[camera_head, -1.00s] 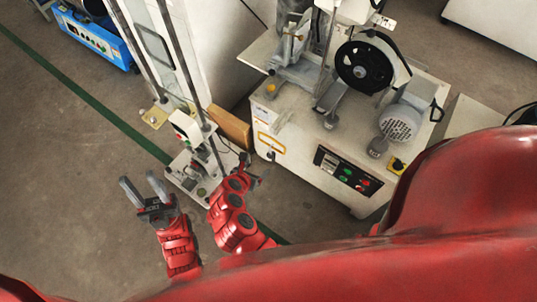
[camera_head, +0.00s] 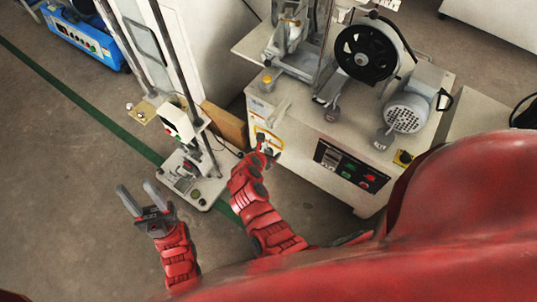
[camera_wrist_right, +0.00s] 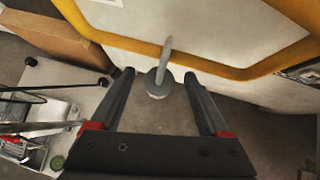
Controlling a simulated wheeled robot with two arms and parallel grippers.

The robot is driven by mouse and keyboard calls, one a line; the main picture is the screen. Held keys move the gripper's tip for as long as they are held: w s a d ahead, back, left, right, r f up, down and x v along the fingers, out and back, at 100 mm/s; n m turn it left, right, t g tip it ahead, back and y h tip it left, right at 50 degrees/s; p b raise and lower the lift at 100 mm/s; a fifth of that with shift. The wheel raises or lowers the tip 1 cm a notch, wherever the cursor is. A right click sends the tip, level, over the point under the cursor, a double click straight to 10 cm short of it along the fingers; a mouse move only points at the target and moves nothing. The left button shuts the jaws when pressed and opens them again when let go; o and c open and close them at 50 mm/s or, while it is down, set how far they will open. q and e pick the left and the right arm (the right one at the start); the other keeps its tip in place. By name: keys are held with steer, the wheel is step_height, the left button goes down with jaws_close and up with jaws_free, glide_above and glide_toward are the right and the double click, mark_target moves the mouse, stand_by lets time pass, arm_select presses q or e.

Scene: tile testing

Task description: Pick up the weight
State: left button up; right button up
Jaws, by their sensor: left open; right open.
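A small grey weight (camera_wrist_right: 157,86) with a rounded base and a slim upright rod shows in the right wrist view, in front of a pale panel with a yellow band. My right gripper (camera_wrist_right: 159,75) is open, and the weight appears between its two fingers. I cannot tell how deep it sits between them. In the head view my right gripper (camera_head: 268,147) is at the front of the white machine, where I cannot make out the weight clearly. My left gripper (camera_head: 137,188) is open and empty over the floor at the left.
The white machine (camera_head: 300,130) with a black wheel and motor stands ahead at the right. A tall test stand (camera_head: 196,186) on a pale base is left of my right arm, with a brown box (camera_head: 226,124) behind it.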

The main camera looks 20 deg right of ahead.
steer(key=shift+w+d+f, duration=0.1)
steer(key=shift+w, duration=0.1)
jaws_close()
stand_by(0.3)
